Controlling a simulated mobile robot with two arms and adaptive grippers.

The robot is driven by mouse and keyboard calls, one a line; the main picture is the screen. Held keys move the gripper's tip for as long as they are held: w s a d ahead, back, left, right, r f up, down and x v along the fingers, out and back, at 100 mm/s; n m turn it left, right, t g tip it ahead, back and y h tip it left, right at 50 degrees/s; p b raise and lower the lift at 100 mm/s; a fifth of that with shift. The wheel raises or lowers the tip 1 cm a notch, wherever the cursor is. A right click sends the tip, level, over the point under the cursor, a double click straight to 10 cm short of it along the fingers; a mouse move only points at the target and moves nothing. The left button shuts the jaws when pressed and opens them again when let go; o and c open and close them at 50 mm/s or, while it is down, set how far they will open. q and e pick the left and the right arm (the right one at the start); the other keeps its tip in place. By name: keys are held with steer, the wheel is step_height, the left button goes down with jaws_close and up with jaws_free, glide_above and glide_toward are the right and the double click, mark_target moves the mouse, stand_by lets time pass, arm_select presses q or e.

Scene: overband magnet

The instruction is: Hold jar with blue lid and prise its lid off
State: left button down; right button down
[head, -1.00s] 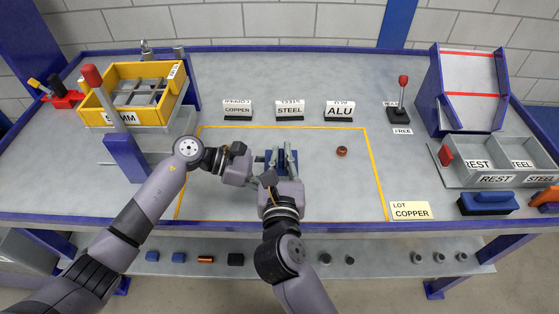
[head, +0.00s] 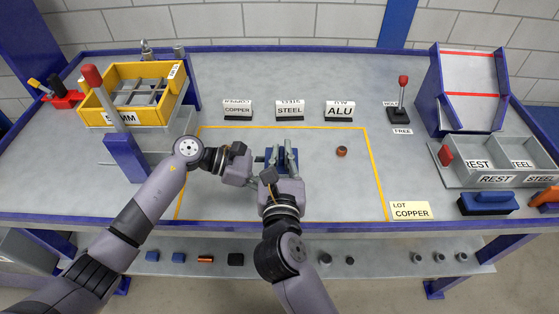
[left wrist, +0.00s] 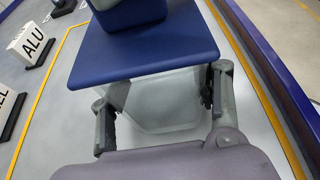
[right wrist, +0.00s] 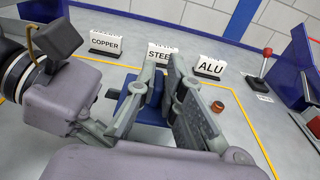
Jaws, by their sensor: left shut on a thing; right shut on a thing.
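The jar has a pale translucent body (left wrist: 160,105) and a broad flat blue lid (left wrist: 145,48) with a blue raised part on top, cut off by the left wrist view's upper edge. My left gripper (left wrist: 163,100) is shut on the jar body, one finger on each side below the lid. My right gripper (right wrist: 160,100) is shut on the lid's raised part from above; its fingers hide much of it. In the head view, both grippers meet at the blue lid (head: 268,156), and the body is mostly hidden. The lid sits directly over the body; I cannot tell if there is a gap.
A copper-coloured ring (head: 342,151) lies right of the jar inside the yellow outline. COPPER (head: 238,111), STEEL (head: 289,111) and ALU (head: 339,112) signs stand behind. A yellow bin (head: 125,97) is at left, a grey divided tray (head: 480,175) at right. The outlined area's right part is mostly clear.

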steer(key=shift+r, duration=1.25)
steer(key=shift+r, duration=0.1)
